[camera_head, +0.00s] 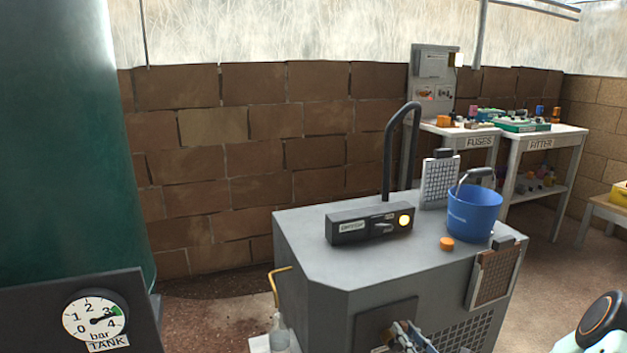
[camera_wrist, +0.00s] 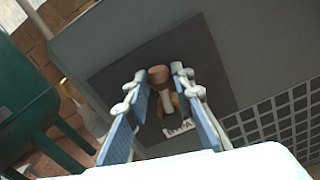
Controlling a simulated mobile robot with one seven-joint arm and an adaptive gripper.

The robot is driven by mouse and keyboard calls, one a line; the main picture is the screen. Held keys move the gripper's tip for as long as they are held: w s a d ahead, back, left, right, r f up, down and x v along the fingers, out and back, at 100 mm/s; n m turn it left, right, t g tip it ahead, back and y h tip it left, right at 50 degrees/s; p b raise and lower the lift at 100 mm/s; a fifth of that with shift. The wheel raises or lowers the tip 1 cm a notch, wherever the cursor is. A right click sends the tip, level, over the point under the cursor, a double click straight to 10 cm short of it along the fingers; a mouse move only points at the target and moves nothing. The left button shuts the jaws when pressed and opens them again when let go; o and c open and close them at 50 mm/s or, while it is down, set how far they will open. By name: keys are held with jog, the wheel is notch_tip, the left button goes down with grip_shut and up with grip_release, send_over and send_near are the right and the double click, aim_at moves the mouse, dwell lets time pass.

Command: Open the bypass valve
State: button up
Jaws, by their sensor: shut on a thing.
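A small valve-like fitting with a pale handle (camera_wrist: 167,99) and a brown round end (camera_wrist: 159,75) stands out from a dark square plate (camera_wrist: 112,82) on the side of the grey machine. A small label (camera_wrist: 178,128) below it is partly hidden and I cannot read it, so I cannot confirm it is the bypass valve. My gripper (camera_wrist: 160,78) has its blue-padded fingers on both sides of this handle, shut on it. In the head view my gripper (camera_head: 408,337) shows at the bottom edge, in front of the dark plate (camera_head: 372,322); the handle is hidden there.
The grey machine (camera_head: 330,268) carries a black labelled box (camera_head: 345,229) with a lit lamp, a blue bucket (camera_head: 474,212) and an orange cap (camera_head: 447,243). A yellow pipe (camera_head: 278,282) is at its left. A tank gauge (camera_head: 95,314) is lower left.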

jog(key=shift+d, duration=0.15)
jog(key=shift+w+d+f+m+p, duration=0.2)
jog(key=shift+d+m, duration=0.15)
jog(key=shift+m, duration=0.5)
jog(key=shift+w+d+f+m+p, duration=0.1)
jog(key=shift+d+f+m+p, duration=0.2)
jog(key=shift+m, duration=0.55)
jog(key=shift+d, duration=0.1)
jog(key=shift+w+d+f+m, duration=0.1)
jog(key=shift+d+f+m, duration=0.2)
jog(key=shift+m, duration=0.5)
jog(key=shift+w+d+f+m, duration=0.15)
jog(key=shift+d+m, duration=0.15)
jog(key=shift+m, duration=0.5)
